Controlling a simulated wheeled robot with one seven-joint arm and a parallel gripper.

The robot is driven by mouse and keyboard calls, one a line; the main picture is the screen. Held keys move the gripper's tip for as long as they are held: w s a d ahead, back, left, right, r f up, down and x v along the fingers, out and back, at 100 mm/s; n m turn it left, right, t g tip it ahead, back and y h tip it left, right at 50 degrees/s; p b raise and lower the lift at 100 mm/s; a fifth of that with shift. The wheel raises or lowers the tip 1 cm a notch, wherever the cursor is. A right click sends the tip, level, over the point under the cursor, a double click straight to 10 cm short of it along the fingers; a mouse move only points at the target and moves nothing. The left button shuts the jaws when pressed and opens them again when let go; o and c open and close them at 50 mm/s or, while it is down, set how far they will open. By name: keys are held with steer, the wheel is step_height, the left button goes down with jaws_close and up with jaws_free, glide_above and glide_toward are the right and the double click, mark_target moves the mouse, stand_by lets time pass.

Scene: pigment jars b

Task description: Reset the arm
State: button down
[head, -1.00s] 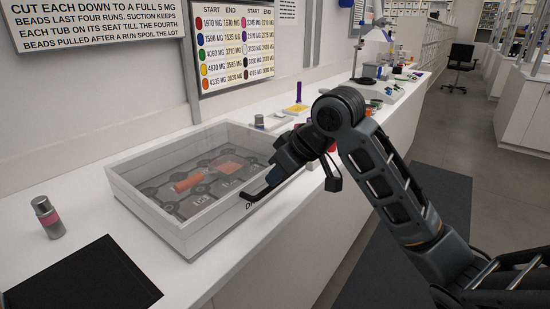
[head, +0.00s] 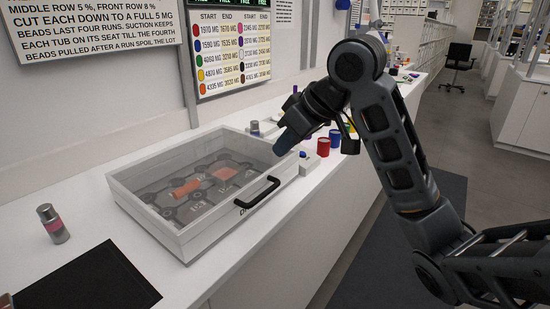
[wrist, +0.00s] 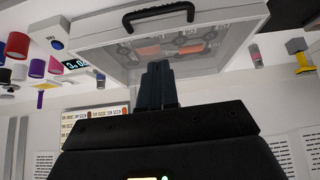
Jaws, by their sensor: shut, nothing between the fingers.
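My arm reaches in from the right in the head view, with my gripper (head: 284,146) above the far right corner of a clear-lidded white case (head: 185,238). In the wrist view my gripper (wrist: 158,72) shows its two fingers together and nothing between them. The case's black handle (head: 257,193) is on its front right side, apart from my gripper. It also shows in the wrist view (wrist: 158,14). The lid is down.
A grey jar with a pink band (head: 53,223) and a black mat (head: 85,282) are on the counter at left. Red (head: 323,147) and blue (head: 335,138) jars stand right of the case, near my forearm. Printed charts (head: 231,50) hang behind.

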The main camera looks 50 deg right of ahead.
steer(key=shift+s+r, duration=0.4)
steer(key=shift+r, duration=0.2)
steer(key=w+a+f+m+t+y, duration=0.1)
steer(key=w+a+f+t+y, duration=0.15)
steer(key=a, duration=0.45)
steer(key=w+a+f+m+t+y, duration=0.1)
steer(key=w+a+f+t, duration=0.2)
steer(key=a, duration=0.3)
steer(key=s+a+f+m+t+h, duration=0.1)
steer(key=s+a+f+m+h, duration=0.15)
steer(key=s+a+f, duration=0.35)
steer(key=s+a+f+m+h, duration=0.1)
steer(key=s+a+f, duration=0.1)
steer(key=s+f, duration=0.35)
steer(key=s+a+f+h, duration=0.1)
steer(key=s+a+f, duration=0.15)
steer(key=s, duration=0.65)
steer(key=s+d+r+n, duration=0.1)
steer(key=s+n, duration=0.1)
steer(key=s, duration=0.6)
steer(key=s+d+r+n+t, duration=0.1)
steer(key=s+n, duration=0.2)
steer(key=s, duration=0.5)
steer(key=shift+r+y, duration=0.4)
